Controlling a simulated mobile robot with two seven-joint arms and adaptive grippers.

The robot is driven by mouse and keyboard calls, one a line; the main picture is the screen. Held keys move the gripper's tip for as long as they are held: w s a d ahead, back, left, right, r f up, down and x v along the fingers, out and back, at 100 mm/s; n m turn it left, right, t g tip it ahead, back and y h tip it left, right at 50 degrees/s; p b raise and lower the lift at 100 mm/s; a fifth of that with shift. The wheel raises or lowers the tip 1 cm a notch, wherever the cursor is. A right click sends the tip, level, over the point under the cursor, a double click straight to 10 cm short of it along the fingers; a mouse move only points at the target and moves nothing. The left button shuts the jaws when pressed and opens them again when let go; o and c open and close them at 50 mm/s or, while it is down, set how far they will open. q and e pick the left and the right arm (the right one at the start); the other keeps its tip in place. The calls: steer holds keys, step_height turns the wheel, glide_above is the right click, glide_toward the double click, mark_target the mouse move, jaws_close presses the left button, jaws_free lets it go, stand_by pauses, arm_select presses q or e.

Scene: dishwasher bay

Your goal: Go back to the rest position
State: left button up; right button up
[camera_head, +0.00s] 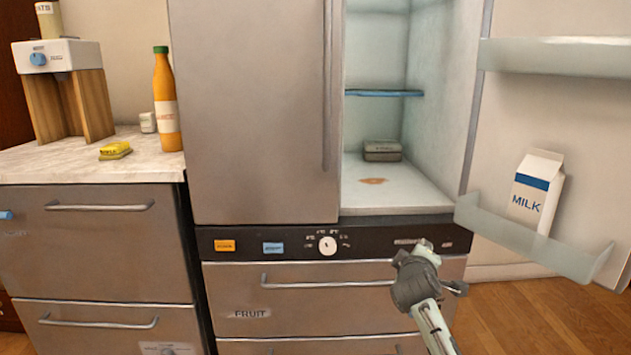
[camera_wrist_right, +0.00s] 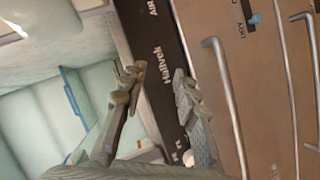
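My right gripper (camera_head: 438,268) is in front of the fridge's lower panel, below the open compartment, right of the dial. In the wrist view its two fingers stand apart with nothing between them (camera_wrist_right: 160,82), so it is open and empty. The dark control panel (camera_wrist_right: 158,55) lies behind the fingers; contact with it cannot be told. My left gripper is not in view.
The fridge door (camera_head: 545,105) stands open at right, with a milk carton (camera_head: 535,192) in its shelf (camera_head: 530,245). A grey container (camera_head: 382,150) sits inside. A counter (camera_head: 60,160) at left holds an orange bottle (camera_head: 165,95) and a yellow sponge (camera_head: 115,150).

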steer(key=s+d+f+m+g+y, duration=0.25)
steer(key=s+f+m+g, duration=0.2)
steer(key=s+f, duration=1.5)
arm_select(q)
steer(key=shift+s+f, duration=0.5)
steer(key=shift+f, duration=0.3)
arm_select(e)
steer(key=s+f+m+g, duration=0.1)
steer(key=s+f+g, duration=0.1)
steer(key=s+f, duration=0.2)
steer(key=s+d+f+m+g, duration=0.1)
steer(key=s+f, duration=0.3)
steer(key=s, duration=0.6)
steer(key=s+f+m+g+y, duration=0.1)
steer(key=s+f, duration=0.3)
steer(key=s, duration=0.4)
steer(key=shift+d+f+g, duration=0.25)
steer(key=shift+g, duration=0.6)
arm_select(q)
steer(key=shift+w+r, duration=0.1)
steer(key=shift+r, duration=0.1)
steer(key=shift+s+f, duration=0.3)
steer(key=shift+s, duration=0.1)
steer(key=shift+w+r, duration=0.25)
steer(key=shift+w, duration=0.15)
